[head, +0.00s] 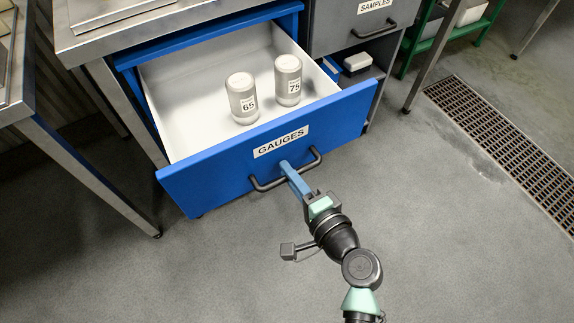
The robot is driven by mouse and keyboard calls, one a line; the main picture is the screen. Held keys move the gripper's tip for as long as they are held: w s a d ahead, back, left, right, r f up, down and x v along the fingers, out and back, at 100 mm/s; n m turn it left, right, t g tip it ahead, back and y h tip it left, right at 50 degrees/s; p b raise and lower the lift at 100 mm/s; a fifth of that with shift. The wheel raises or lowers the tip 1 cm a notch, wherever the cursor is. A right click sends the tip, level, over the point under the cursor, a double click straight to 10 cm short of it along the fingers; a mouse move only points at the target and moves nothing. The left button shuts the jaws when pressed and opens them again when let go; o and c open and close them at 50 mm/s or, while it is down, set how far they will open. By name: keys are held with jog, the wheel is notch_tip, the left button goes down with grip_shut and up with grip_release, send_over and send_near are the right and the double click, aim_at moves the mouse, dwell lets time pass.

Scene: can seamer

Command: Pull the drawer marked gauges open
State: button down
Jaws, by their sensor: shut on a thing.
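The blue drawer marked GAUGES (219,169) stands well out of its cabinet, with its white inside showing. Two capped cylinders stand upright in it, one marked 65 (242,98) and one marked 75 (288,80). A dark bar handle (262,186) runs across the drawer front below the label. My gripper (287,167) is at the middle of this handle, shut on it. The fingers hide part of the bar.
A grey drawer marked SAMPLES (345,25) is at the upper right, above an open shelf with small boxes. A metal table leg (95,182) stands at the left. A floor grate (510,150) lies at the right. The floor in front is clear.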

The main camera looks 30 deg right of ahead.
jog(key=c, duration=0.8)
grip_release()
jog(key=shift+c, duration=0.2)
jog(key=shift+s, duration=0.1)
jog(key=p+v, duration=0.1)
jog(key=v, duration=1.1)
jog(key=shift+s, duration=0.4)
jog(key=shift+r, duration=0.1)
